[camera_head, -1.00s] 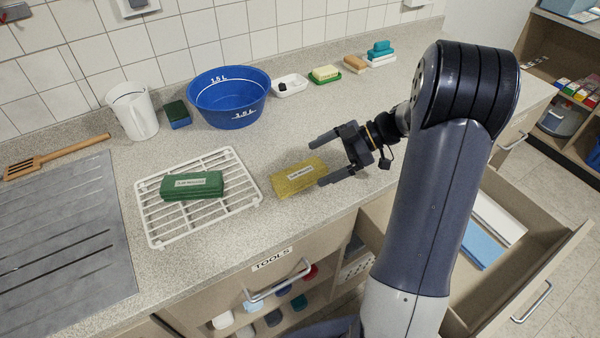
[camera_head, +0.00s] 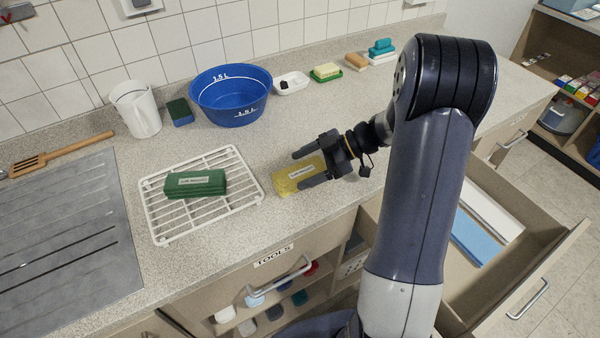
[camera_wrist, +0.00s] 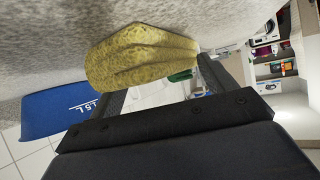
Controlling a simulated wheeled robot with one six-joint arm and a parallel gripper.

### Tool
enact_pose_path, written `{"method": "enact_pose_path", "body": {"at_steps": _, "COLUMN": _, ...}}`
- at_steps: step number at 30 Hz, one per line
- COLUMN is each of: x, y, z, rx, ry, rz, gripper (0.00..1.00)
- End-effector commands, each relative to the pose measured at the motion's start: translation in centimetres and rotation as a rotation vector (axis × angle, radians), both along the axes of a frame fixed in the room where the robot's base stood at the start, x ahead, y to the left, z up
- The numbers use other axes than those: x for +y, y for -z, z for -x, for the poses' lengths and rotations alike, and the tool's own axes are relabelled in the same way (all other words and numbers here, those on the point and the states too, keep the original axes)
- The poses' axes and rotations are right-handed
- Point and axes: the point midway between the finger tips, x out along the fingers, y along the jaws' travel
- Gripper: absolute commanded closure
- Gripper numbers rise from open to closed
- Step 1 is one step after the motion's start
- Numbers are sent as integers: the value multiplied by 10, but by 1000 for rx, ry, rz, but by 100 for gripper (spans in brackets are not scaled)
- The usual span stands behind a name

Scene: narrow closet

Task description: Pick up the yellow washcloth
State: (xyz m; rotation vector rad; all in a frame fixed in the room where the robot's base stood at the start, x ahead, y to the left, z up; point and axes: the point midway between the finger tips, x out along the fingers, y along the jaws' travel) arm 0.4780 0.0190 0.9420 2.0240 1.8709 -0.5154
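The yellow washcloth (camera_head: 289,181) is a folded cloth with a white label, lying on the speckled counter to the right of the white rack. My gripper (camera_head: 308,167) is open at its right end, with one finger on the far side and the other on the near side. The near finger hides part of the cloth. In the wrist view the yellow washcloth (camera_wrist: 140,55) shows large, between the two fingers of my gripper (camera_wrist: 160,80). I cannot tell whether either finger touches it.
A green folded washcloth (camera_head: 180,187) lies on the white wire rack (camera_head: 240,206). A blue basin (camera_head: 232,108), a white jug (camera_head: 135,110) and soap dishes stand along the wall. An open drawer (camera_head: 530,250) juts out at the right. Counter behind my gripper is clear.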

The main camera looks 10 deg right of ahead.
Motion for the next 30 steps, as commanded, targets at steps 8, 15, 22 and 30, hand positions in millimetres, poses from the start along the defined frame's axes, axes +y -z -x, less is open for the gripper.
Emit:
{"method": "enact_pose_path", "body": {"at_steps": 8, "x": 0, "y": 1, "z": 0, "rx": 2, "ry": 1, "rz": 1, "gripper": 49}}
{"method": "enact_pose_path", "body": {"at_steps": 15, "x": 0, "y": 1, "z": 0, "rx": 2, "ry": 1, "rz": 2, "gripper": 49}}
{"method": "enact_pose_path", "body": {"at_steps": 22, "x": 0, "y": -22, "z": 0, "rx": -3, "ry": 0, "rz": 3, "gripper": 70}}
{"method": "enact_pose_path", "body": {"at_steps": 30, "x": 0, "y": -76, "z": 0, "rx": -5, "ry": 1, "rz": 3, "gripper": 70}}
